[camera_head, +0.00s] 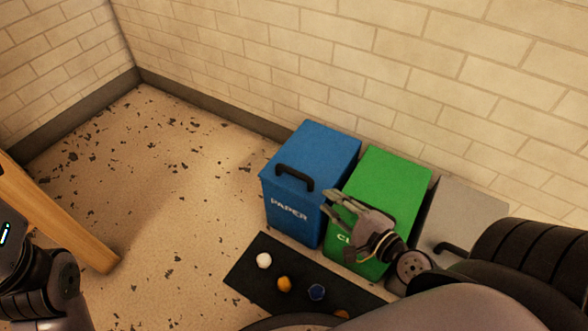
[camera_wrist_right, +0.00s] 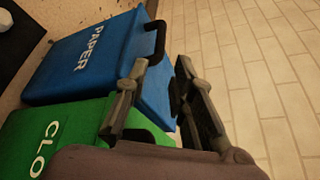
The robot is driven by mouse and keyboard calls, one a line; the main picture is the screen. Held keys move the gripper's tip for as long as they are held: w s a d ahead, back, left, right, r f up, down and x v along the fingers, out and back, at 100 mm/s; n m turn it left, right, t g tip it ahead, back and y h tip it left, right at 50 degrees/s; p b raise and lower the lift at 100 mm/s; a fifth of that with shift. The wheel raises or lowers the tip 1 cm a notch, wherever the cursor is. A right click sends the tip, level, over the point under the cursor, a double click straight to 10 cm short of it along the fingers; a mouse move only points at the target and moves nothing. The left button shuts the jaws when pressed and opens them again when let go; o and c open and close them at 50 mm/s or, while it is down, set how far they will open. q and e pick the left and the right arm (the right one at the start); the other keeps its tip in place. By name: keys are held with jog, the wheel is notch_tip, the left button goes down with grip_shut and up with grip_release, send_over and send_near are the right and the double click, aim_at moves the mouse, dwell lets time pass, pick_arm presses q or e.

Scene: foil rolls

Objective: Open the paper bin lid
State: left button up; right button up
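The blue paper bin (camera_head: 290,213) stands at the left of a row of bins, its lid (camera_head: 318,150) shut. A black handle (camera_head: 294,177) arches from the lid's front edge. In the right wrist view the paper bin (camera_wrist_right: 80,62) lies ahead, with its handle (camera_wrist_right: 156,42) beyond the fingers. My right gripper (camera_head: 334,203) is open and empty, in front of the green bin near the paper bin's right side; its spread fingers also show in the right wrist view (camera_wrist_right: 158,82). It is apart from the handle. My left arm shows at the left edge, but its fingers are out of view.
A green bin (camera_head: 385,185) and a grey bin (camera_head: 465,208) stand right of the paper bin. A dark mat (camera_head: 262,285) with several small balls lies in front. A brick wall (camera_head: 330,60) is behind; a wooden piece (camera_head: 60,220) is left.

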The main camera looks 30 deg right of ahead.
aim_at(299, 177)
jog(key=x, duration=1.4)
jog(key=shift+w+f+b, duration=0.15)
jog(key=shift+w+b, duration=0.05)
jog(key=shift+b, duration=0.1)
jog(key=shift+c, duration=0.6)
grip_shut()
